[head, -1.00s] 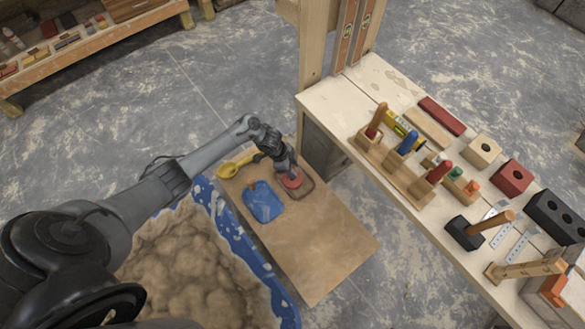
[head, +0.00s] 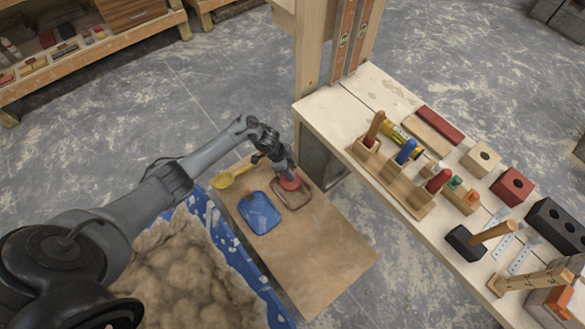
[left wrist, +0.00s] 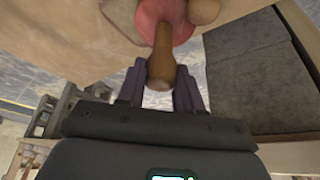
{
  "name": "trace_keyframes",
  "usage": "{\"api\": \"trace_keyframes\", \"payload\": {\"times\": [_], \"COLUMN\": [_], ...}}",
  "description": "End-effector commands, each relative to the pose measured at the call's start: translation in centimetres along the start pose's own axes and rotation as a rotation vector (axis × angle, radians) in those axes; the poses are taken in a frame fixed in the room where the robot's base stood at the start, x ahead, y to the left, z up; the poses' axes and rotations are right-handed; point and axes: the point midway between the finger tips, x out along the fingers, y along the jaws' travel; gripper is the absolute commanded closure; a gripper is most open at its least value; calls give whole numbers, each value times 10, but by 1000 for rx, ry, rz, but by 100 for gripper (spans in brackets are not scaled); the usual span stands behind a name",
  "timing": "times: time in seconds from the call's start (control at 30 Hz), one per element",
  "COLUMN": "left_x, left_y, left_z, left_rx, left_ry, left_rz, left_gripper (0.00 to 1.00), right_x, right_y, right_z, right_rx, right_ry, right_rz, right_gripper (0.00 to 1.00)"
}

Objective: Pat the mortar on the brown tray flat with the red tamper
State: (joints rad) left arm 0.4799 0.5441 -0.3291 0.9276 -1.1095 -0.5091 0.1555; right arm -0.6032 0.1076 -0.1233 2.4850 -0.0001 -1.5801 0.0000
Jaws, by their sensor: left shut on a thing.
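The red tamper (head: 290,183) is a round red disc with a wooden handle (left wrist: 161,58). My left gripper (head: 284,168) is shut on that handle; its fingers (left wrist: 160,88) flank it in the left wrist view. The disc is over the far part of the brown tray (head: 280,207), a small rounded tray on the board. Whether the disc touches the mortar I cannot tell. The near part of the tray shows tan filling; the far part is hidden by disc and gripper. My right gripper is not in view.
A blue tray (head: 260,213) lies just left of the brown tray, and a yellow scoop (head: 226,179) lies behind it. The near board (head: 318,258) is bare. A sand-like heap (head: 180,265) is at left; a bench (head: 400,103) with tools stands right.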

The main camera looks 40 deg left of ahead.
Motion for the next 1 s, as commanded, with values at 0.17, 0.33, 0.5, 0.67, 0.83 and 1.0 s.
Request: {"api": "trace_keyframes", "payload": {"times": [0.17,0.33,0.5,0.67,0.83,1.0], "left_x": [9,17,23,24,24,23], "left_y": [0,0,0,0,0,0], "left_z": [3,6,9,9,9,9], "left_rx": [0,0,0,0,0,0], "left_ry": [1,1,2,2,2,2], "left_rz": [-1,0,-1,-1,-1,-1], "left_gripper": [93,93,93,93,93,93], "right_x": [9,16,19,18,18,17], "right_y": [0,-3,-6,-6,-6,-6], "right_z": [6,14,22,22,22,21], "right_rx": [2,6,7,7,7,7], "right_ry": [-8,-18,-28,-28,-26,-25], "right_rz": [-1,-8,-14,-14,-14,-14], "right_gripper": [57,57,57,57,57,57]}}
